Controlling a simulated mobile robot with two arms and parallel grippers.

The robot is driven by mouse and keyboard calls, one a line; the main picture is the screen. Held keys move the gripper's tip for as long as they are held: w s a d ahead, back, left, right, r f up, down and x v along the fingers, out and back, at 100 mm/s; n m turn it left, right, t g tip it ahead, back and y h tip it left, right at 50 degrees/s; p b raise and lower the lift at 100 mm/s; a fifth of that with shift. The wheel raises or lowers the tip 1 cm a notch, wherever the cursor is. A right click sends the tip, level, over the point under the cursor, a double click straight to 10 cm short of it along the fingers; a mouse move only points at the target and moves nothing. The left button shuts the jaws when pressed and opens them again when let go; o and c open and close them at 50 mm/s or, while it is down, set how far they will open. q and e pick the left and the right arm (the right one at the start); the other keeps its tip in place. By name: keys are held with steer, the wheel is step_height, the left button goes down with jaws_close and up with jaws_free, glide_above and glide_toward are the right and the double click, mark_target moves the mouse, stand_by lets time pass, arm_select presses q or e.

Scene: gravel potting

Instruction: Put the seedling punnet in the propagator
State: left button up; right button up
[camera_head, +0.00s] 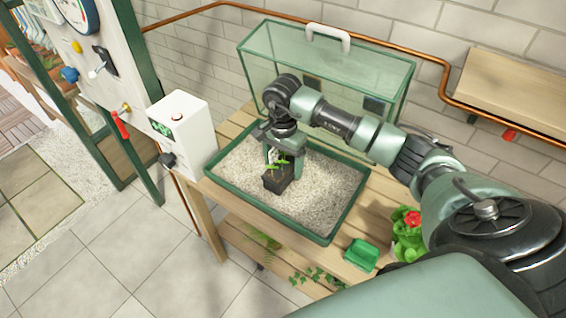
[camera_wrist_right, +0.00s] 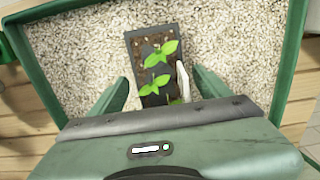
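The seedling punnet (camera_head: 277,181) is a small black container with dark soil, green seedlings and a white label. It appears to stand on the pale gravel in the green tray (camera_head: 262,211). In the right wrist view the punnet (camera_wrist_right: 142,48) lies ahead of my right gripper (camera_wrist_right: 160,80), with its near end between the fingers. The fingers are apart, with gaps on both sides. In the head view my right gripper (camera_head: 284,156) points down just over the punnet. A clear, green-framed box with a white handle (camera_head: 391,92), likely the propagator's cover, stands behind the tray. My left gripper is not in view.
A white box with a green display (camera_head: 184,128) stands at the tray's left. A copper pipe (camera_head: 447,85) runs along the wall.

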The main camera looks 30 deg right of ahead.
mark_target(283, 167)
steer(key=shift+r, duration=0.45)
step_height(283, 167, up, 12)
steer(key=b, duration=0.2)
steer(key=shift+f+b, duration=0.25)
steer(key=shift+b, duration=0.15)
